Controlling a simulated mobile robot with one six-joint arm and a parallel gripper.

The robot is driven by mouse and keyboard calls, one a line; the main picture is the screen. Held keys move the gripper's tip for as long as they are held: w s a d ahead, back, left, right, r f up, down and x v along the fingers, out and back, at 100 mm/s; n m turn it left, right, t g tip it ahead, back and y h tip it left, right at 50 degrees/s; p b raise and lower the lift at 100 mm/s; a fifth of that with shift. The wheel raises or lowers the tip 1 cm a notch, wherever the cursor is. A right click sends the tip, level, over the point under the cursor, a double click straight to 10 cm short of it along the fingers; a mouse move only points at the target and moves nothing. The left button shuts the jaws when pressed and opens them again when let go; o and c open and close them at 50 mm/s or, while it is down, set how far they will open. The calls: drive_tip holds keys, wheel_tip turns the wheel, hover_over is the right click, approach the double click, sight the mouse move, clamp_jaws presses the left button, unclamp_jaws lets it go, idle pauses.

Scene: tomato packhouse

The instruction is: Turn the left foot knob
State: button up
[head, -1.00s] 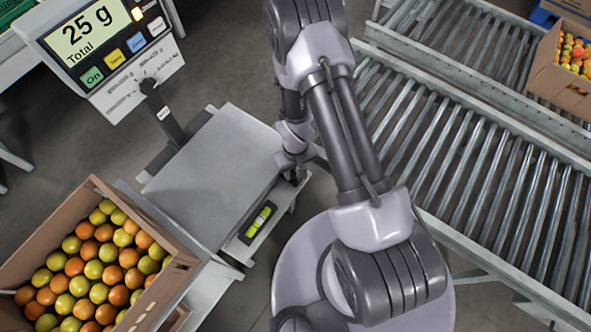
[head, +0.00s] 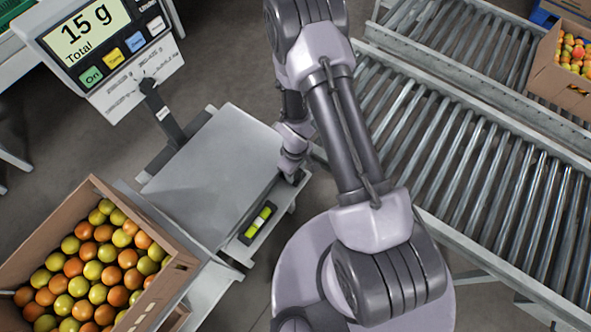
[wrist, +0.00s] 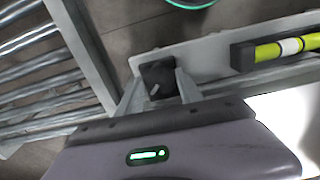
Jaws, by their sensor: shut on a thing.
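A dark foot knob (wrist: 155,75) with a pale mark on top sits at the edge of the scale's base in the wrist view. My gripper (wrist: 158,88) is shut on it, one finger on each side. In the head view my gripper (head: 291,177) is low at the right corner of the scale (head: 215,165), and the knob is hidden there. The scale's display (head: 85,35) reads 15 g, Total. A spirit level (head: 258,222) with a yellow-green vial lies on the scale's near ledge; it also shows in the wrist view (wrist: 243,57).
A cardboard box (head: 180,258) of red and green tomatoes stands at the lower left. A roller conveyor (head: 480,170) runs along the right, close to my arm. Another tomato box (head: 555,85) is at the upper right. A teal-rimmed round thing (wrist: 190,4) is partly visible on the floor.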

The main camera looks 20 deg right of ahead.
drive_tip(key=shift+n, duration=0.4)
drive_tip(key=o, duration=1.1)
wheel_tip(320, 180, up, 17)
drive_tip(key=p, duration=1.7)
drive_tip(key=shift+r, duration=0.15)
